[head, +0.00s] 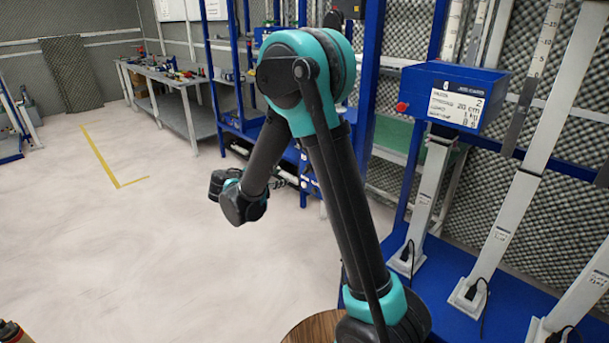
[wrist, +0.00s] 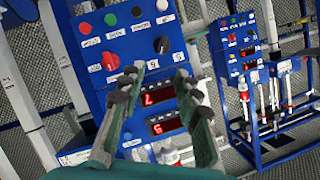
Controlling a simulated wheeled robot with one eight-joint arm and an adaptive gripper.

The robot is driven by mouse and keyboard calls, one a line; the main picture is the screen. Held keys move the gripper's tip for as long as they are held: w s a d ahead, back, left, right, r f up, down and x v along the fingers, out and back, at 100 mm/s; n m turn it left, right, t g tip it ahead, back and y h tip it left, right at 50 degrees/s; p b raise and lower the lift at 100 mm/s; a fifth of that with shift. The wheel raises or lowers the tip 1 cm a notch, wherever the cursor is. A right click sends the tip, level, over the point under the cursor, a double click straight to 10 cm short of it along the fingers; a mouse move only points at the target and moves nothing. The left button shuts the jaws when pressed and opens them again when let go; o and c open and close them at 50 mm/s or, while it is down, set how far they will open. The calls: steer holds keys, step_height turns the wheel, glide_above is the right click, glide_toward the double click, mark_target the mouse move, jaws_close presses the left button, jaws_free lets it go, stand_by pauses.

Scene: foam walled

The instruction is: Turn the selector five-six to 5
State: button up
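In the wrist view a blue control panel (wrist: 125,45) carries two knobs. One is a dark round knob (wrist: 161,45) on the right, with small white labels below it. The other is a reddish knob (wrist: 110,61) on the left, also with white labels by it.
Red, green, black and white buttons line the panel's top. Two red digit displays (wrist: 157,96) show between my fingers. A second blue panel (wrist: 238,45) stands to the right. In the head view a blue box with a white sign (head: 457,108) is at right, and open floor (head: 130,240) at left.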

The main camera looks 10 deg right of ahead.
steer(key=x, duration=1.7)
steer(key=shift+w+a, duration=0.25)
steer(key=shift+w, duration=0.05)
jaws_close()
